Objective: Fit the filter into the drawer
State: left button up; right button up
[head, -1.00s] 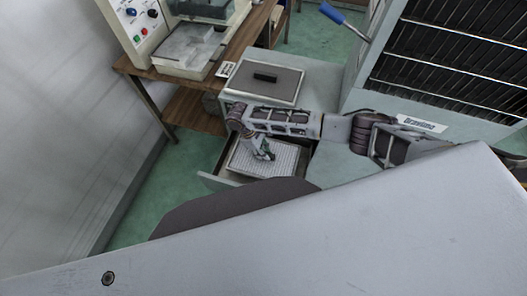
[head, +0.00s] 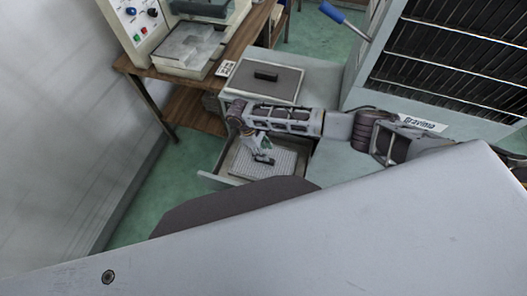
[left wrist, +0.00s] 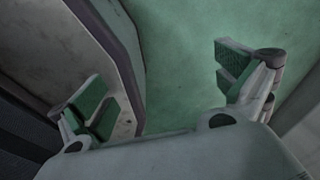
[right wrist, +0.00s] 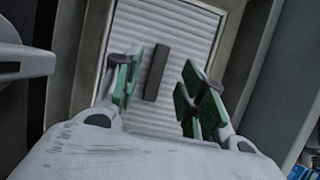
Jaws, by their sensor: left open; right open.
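The filter (head: 283,164) is a white ribbed panel with a dark bar handle. It lies inside the pulled-out drawer (head: 217,181) in the head view. The right wrist view shows the filter (right wrist: 185,45) between the drawer's grey walls, with its handle (right wrist: 157,73) between my fingers. Whether it sits fully flat is hard to tell. My right gripper (head: 263,157) is open above the filter; in the right wrist view its green-padded fingers (right wrist: 162,92) stand apart on either side of the handle. My left gripper (left wrist: 165,85) is open and empty above the green floor, out of the head view.
A grey panel with a dark handle (head: 283,82) lies on the cabinet top behind the drawer. A wooden bench (head: 150,73) with a machine and clear-lidded tray (head: 186,48) stands at the upper left. A tall rack (head: 450,60) stands at the right. Floor is free left of the drawer.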

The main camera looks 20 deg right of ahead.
pick_arm(q)
jog(key=shift+s+d+r, duration=0.2)
jog(key=shift+s+d, duration=0.05)
jog(key=shift+d, duration=0.15)
pick_arm(e)
jog(key=v, duration=1.2)
